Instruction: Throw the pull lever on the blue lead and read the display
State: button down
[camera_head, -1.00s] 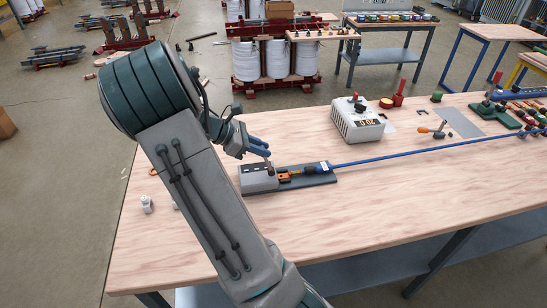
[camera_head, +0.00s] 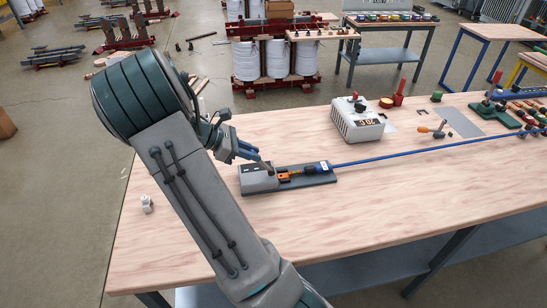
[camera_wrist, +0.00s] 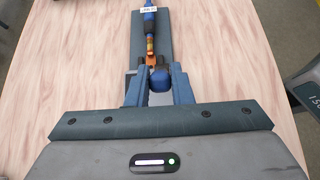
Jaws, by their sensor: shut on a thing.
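The pull lever's grey block and dark base (camera_head: 323,180) lie on the wooden table, joined by an orange and black fitting to the blue lead (camera_head: 400,155). The blue lead runs right across the table. My gripper (camera_head: 262,163) is at the left end of the block, shut on the lever handle. In the wrist view my blue fingers (camera_wrist: 160,88) flank the lever's rounded dark-blue knob (camera_wrist: 160,79). The lever leans left.
Several more parts crowd the table's right end. A small white piece (camera_head: 147,204) sits at the left edge. The front of the table is clear.

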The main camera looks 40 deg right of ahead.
jog(key=shift+w+a+f, duration=0.65)
jog(key=shift+a+f, duration=0.25)
jog(key=shift+a, duration=0.05)
jog(key=shift+f+b, duration=0.15)
jog(key=shift+b, duration=0.15)
jog(key=shift+w+a+f+b, duration=0.25)
jog(key=shift+a+f, duration=0.1)
jog(key=shift+f, duration=0.2)
jog(key=shift+w+a+f+b, duration=0.2)
jog(key=shift+a+f, duration=0.15)
jog(key=shift+f, duration=0.2)
jog(key=c, duration=1.2)
grip_release()
jog(key=b+v, duration=0.1)
jog(key=v, duration=1.3)
jog(key=shift+d, duration=0.1)
